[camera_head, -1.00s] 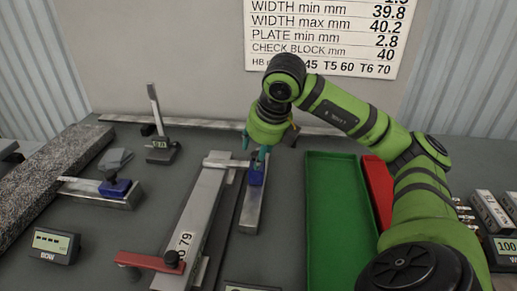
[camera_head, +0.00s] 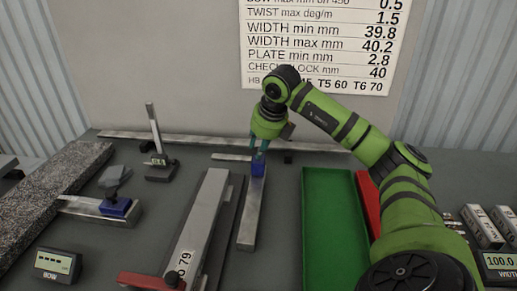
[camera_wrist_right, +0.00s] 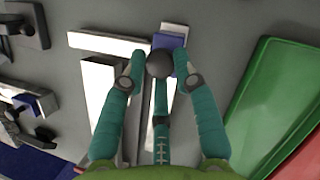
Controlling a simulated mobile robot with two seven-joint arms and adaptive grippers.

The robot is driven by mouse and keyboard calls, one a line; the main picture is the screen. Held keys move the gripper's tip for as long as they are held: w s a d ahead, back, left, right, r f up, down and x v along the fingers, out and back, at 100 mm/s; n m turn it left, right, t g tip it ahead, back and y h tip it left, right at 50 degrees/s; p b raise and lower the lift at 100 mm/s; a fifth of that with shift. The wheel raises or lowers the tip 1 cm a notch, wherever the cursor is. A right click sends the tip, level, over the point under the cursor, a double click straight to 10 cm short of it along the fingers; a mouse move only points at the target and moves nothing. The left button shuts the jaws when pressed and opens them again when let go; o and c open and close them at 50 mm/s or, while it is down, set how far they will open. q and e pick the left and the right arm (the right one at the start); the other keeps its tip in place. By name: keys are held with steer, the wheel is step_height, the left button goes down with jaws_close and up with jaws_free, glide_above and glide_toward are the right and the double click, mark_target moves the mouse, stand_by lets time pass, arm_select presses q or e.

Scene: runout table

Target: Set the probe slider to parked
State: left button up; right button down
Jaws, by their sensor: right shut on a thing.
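The probe slider (camera_head: 258,168) is a blue block with a dark round knob, at the far end of a narrow metal rail (camera_head: 248,215). A flat silver bar (camera_head: 231,157) reaches left from it, beyond the far end of a long grey beam (camera_head: 203,215). My right gripper (camera_head: 259,149) is above the slider, shut on its knob. In the right wrist view, the teal fingers flank the dark knob (camera_wrist_right: 160,64), with the blue block (camera_wrist_right: 168,41) just past it. The fingers partly hide the rail. My left gripper is not in view.
A green tray (camera_head: 305,225) and a red tray lie right of the rail. A red lever (camera_head: 150,281) crosses the beam's near end. Left are another blue block (camera_head: 116,207) on a metal piece, an upright gauge stand (camera_head: 158,165) and a display (camera_head: 57,263).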

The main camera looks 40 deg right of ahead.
steer(key=shift+w+d+r, duration=0.15)
steer(key=shift+d+r, duration=0.1)
steer(key=shift+r, duration=0.05)
steer(key=c, duration=1)
jaws_free()
steer(key=shift+w+d+f, duration=0.1)
steer(key=shift+w+f, duration=0.05)
steer(key=shift+f, duration=0.1)
steer(key=v, duration=1.2)
